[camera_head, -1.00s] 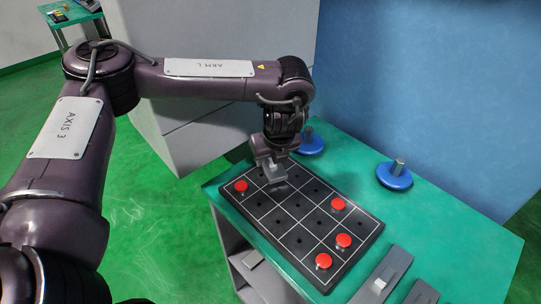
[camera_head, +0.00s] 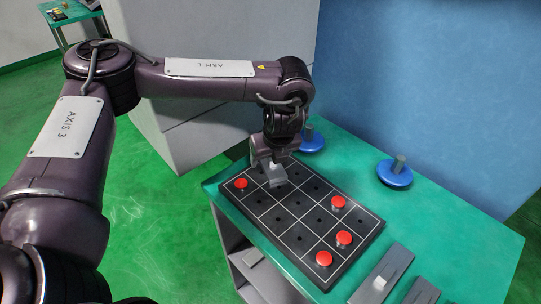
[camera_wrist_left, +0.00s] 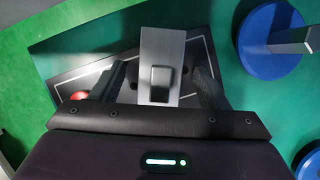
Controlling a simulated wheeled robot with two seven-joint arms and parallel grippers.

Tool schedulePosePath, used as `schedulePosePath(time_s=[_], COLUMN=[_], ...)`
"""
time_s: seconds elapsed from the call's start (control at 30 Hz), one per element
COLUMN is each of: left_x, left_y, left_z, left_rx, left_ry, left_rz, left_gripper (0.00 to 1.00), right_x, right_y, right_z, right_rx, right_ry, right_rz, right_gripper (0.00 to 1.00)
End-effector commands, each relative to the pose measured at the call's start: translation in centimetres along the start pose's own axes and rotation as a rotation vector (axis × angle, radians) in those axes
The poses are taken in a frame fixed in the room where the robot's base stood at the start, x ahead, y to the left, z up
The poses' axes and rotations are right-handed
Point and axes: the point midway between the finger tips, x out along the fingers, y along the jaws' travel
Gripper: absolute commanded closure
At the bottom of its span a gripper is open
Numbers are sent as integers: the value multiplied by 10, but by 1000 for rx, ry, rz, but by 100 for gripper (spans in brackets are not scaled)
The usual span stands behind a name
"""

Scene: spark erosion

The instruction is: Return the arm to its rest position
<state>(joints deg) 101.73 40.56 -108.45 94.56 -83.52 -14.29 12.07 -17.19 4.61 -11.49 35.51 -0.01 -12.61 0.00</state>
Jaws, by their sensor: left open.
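My left arm reaches in from the left, and its gripper (camera_head: 270,172) is low over the far left part of a dark gridded board (camera_head: 262,228). The gripper is open. A light grey metal block (camera_head: 278,175) shows at its fingertips. In the left wrist view the block (camera_wrist_left: 160,45) has a dark square-topped part and stands between the two spread fingers (camera_wrist_left: 160,88), with a gap on each side. Whether the block touches the board is hidden. My right gripper is not in view.
Several red buttons (camera_head: 338,202) stand on the board. Two blue discs with grey posts, one at the right (camera_head: 394,174) and one behind the gripper (camera_head: 311,141), sit on the green table (camera_head: 460,225). Grey rails (camera_head: 382,273) lie at the front. A grey cabinet (camera_head: 215,130) stands behind the arm.

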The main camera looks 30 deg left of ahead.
Motion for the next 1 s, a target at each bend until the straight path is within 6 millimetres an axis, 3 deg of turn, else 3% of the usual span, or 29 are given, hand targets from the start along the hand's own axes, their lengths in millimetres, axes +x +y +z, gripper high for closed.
schedulePosePath(time_s=[0.4, 0.73, 1.0], left_x=[-66, -79, -121], left_y=[-1, 0, 0], left_z=[2, 2, 20], left_rx=[1, -1, -1], left_ry=[-4, -2, -2], left_rz=[-4, -1, -2], left_gripper=[31, 31, 31], right_x=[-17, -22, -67], right_y=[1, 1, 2], right_z=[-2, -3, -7], right_rx=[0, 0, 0], right_ry=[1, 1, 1], right_rz=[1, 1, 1], right_gripper=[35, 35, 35])
